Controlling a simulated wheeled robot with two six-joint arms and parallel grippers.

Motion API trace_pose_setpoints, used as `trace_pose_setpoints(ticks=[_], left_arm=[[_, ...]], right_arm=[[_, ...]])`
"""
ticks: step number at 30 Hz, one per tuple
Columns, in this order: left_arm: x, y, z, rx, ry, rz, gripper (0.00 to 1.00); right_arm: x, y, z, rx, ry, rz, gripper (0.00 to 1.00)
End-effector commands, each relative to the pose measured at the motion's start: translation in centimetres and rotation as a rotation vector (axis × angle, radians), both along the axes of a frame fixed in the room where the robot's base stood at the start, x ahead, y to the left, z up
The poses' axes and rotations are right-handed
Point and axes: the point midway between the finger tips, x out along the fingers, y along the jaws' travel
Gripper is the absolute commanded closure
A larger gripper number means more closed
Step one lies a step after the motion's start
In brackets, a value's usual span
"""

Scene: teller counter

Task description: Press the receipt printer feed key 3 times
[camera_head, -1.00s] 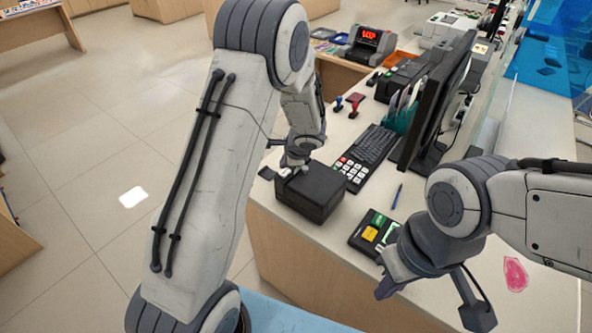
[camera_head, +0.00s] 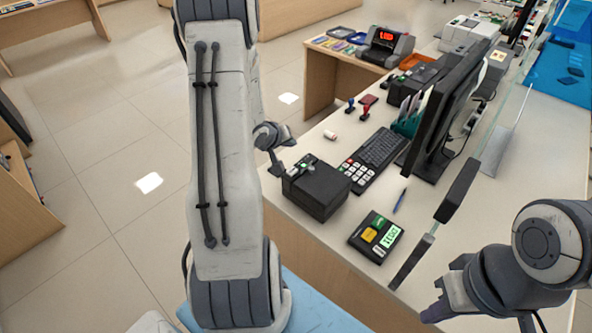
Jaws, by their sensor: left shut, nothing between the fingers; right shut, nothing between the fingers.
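The receipt printer, a black box (camera_head: 318,190), stands near the counter's left edge. Small pale and green parts (camera_head: 303,165) show on its top at the far left; I take the feed key to be among them, but it is too small to be sure. My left gripper (camera_head: 278,167) is shut and empty, just off the printer's far left corner, and looks apart from the key. My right gripper (camera_head: 433,312) is shut and empty at the lower right, over the counter's near side and well away from the printer.
A small device with yellow and green keys and a lit display (camera_head: 377,237) lies right of the printer. A keypad (camera_head: 357,173), keyboard (camera_head: 383,148), pen (camera_head: 400,200) and monitor (camera_head: 435,115) stand beyond. A small white roll (camera_head: 330,135) lies behind the printer.

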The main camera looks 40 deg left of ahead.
Motion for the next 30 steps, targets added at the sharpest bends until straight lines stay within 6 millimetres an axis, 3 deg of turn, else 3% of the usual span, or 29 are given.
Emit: trace_pose_setpoints(ticks=[11, 25, 30], left_arm=[[0.1, -0.1, -1.3, 0.003, 0.002, -0.006, 1.0], [0.1, -0.1, -7.0, 0.003, 0.003, -0.006, 1.0], [0.1, -0.2, -8.5, 0.001, 0.004, -0.004, 1.0]], right_arm=[[0.0, 0.0, -1.4, 0.0, 0.0, 0.001, 1.0], [0.0, 0.0, -8.1, 0.0, 0.0, 0.003, 1.0], [0.0, 0.0, -8.9, 0.0, 0.0, 0.002, 1.0]])
